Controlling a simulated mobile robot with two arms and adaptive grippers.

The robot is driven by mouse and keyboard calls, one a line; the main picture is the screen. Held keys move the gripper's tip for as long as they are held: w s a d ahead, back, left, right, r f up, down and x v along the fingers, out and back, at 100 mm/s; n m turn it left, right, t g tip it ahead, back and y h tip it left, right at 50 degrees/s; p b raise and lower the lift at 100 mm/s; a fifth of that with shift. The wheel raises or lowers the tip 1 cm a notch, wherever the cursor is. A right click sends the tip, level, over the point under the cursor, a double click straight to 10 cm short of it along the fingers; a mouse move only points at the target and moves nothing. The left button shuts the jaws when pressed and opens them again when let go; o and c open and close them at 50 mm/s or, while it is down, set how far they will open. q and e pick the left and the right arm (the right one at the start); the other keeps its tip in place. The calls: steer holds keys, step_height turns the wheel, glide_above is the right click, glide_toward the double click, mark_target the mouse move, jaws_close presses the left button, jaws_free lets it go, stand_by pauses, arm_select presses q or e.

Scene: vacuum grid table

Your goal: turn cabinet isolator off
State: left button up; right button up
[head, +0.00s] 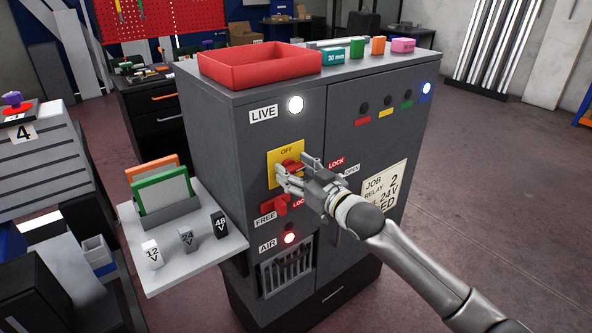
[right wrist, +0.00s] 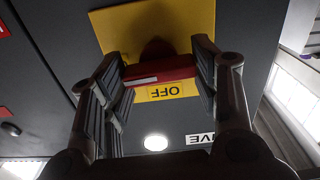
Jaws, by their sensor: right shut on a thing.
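The cabinet isolator is a red handle (head: 291,165) on a yellow plate (head: 274,157) marked OFF, on the front of a dark grey cabinet (head: 228,125). My right gripper (head: 283,175) is at the isolator, its fingers on either side of the handle. In the right wrist view the red handle (right wrist: 160,75) lies crosswise between the two fingers (right wrist: 160,82), under the yellow plate (right wrist: 125,32). The gripper is shut on it. The gripper hides part of the handle in the head view. The LIVE lamp (head: 295,104) glows white. My left gripper is not in view.
A red tray (head: 258,82) and several small coloured boxes stand on the cabinet top. A second red handle (head: 272,205) sits below, by a FREE label. A side shelf (head: 165,270) holds coloured cards and 12V, 24V and 48V blocks. Floor on the right is clear.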

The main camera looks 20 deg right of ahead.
steer(key=n+p, duration=0.1)
steer(key=n, duration=0.2)
steer(key=shift+r+n+p, duration=0.1)
steer(key=shift+n+p, duration=0.2)
steer(key=shift+n, duration=0.1)
steer(key=n+p, duration=0.1)
steer(key=n, duration=0.3)
steer(key=shift+a, duration=0.1)
steer(key=n+p, duration=0.1)
steer(key=n, duration=0.4)
steer(key=shift+f, duration=0.2)
steer(key=shift+s+f+n+p, duration=0.1)
steer(key=shift+n+p, duration=0.5)
steer(key=shift+n, duration=1.6)
steer(key=o, duration=1)
